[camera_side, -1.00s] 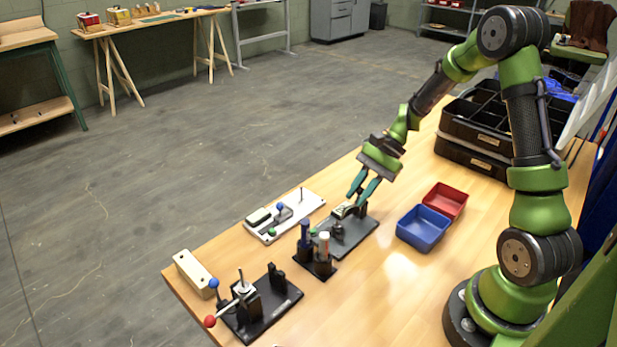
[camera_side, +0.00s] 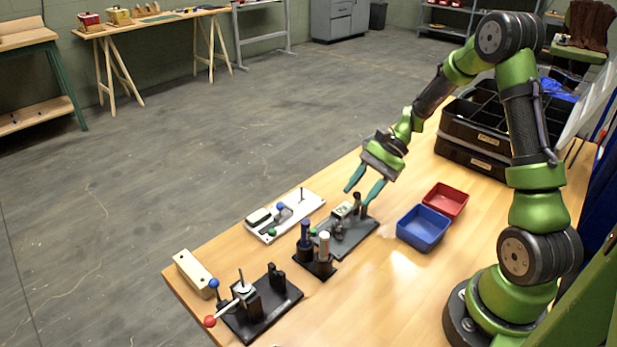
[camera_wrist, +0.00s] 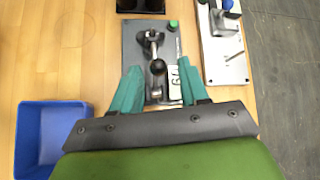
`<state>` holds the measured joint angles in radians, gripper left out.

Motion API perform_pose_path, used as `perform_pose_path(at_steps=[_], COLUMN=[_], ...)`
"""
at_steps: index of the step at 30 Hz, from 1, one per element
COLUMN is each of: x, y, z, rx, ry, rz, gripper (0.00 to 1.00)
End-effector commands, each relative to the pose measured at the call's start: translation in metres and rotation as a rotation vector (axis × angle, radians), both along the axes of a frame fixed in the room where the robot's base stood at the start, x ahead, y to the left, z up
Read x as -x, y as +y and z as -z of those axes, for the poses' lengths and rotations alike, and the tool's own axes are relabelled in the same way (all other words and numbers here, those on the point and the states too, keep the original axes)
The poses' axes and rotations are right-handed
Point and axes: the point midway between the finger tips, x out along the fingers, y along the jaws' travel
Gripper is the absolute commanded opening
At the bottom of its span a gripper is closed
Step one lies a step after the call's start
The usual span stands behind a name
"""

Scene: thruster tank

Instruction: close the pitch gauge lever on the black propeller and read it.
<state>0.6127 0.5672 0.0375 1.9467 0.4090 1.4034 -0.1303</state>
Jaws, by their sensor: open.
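A grey plate (camera_side: 352,243) carries a metal fixture (camera_side: 338,231), a small display block (camera_side: 343,210) and a dark upright post (camera_side: 357,201). In the wrist view the plate (camera_wrist: 131,38) carries a metal clamp-like part with a black ball knob (camera_wrist: 158,67). The display (camera_wrist: 175,75) shows dark digits, partly covered and too small to read surely. My gripper (camera_side: 357,197) is open and empty above the plate. In the wrist view its teal fingers (camera_wrist: 158,66) stand either side of the knob and display. I cannot make out a black propeller for certain.
A blue bin (camera_side: 423,229) and a red bin (camera_side: 445,200) stand right of the plate. A white board (camera_side: 268,234) lies left. A black holder (camera_side: 315,266) with two handles stands in front. A dark fixture (camera_side: 262,312) with red and blue balls is nearest.

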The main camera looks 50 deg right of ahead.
Motion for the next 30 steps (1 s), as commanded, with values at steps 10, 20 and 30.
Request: perform_pose_path(at_steps=[10,20,30], x=[0.007,0.018,0.021], y=[-0.049,-0.103,-0.123], z=[-0.043,-0.092,-0.111], rx=[0.005,0.004,0.000], ry=[-0.005,-0.003,-0.001], rz=[0.006,0.004,0.002], gripper=[0.44,0.44,0.44])
